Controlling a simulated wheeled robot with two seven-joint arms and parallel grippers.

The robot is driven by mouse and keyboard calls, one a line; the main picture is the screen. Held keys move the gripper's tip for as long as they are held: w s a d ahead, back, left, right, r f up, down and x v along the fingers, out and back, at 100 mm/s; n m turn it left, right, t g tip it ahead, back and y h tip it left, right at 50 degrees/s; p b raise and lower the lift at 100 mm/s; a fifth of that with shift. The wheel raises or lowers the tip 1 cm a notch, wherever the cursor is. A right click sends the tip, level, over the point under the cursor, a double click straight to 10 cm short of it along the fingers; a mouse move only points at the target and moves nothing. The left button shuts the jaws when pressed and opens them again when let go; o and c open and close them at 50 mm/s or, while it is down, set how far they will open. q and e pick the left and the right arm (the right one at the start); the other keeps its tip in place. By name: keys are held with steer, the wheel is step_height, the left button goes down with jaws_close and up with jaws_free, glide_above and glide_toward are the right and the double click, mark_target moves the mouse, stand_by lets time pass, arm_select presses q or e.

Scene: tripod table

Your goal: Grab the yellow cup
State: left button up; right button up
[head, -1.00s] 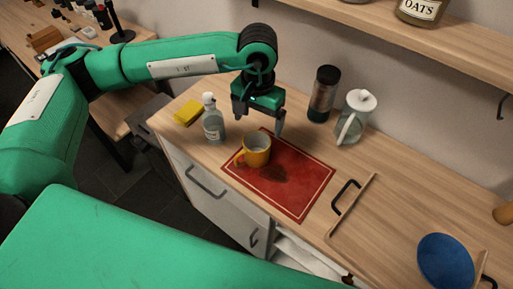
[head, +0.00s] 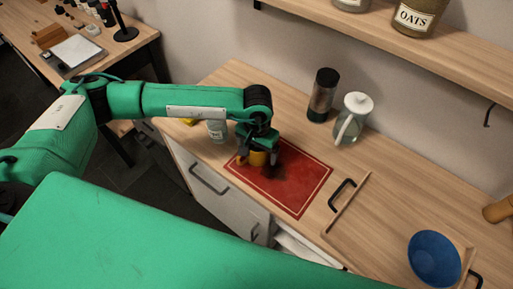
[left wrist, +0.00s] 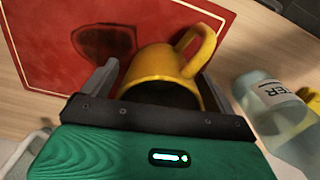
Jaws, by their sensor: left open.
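The yellow cup (head: 257,158) stands on the red mat (head: 303,204), mostly hidden under my left gripper (head: 258,160) in the head view. In the left wrist view the cup (left wrist: 163,66) lies between the two fingers of my left gripper (left wrist: 152,85), with its handle pointing up and right. The gripper is open, with one finger on each side of the cup. The right finger is close to the cup near its handle; I cannot tell whether it touches. My right gripper is not in view.
A clear bottle (head: 216,130) stands left of the mat and also shows in the left wrist view (left wrist: 275,108). A dark grinder (head: 322,96) and a glass jug (head: 352,118) stand behind. A wooden tray (head: 368,225) with a blue bowl (head: 434,258) is at the right.

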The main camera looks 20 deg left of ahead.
arm_select(q)
steer(key=c, duration=1.2)
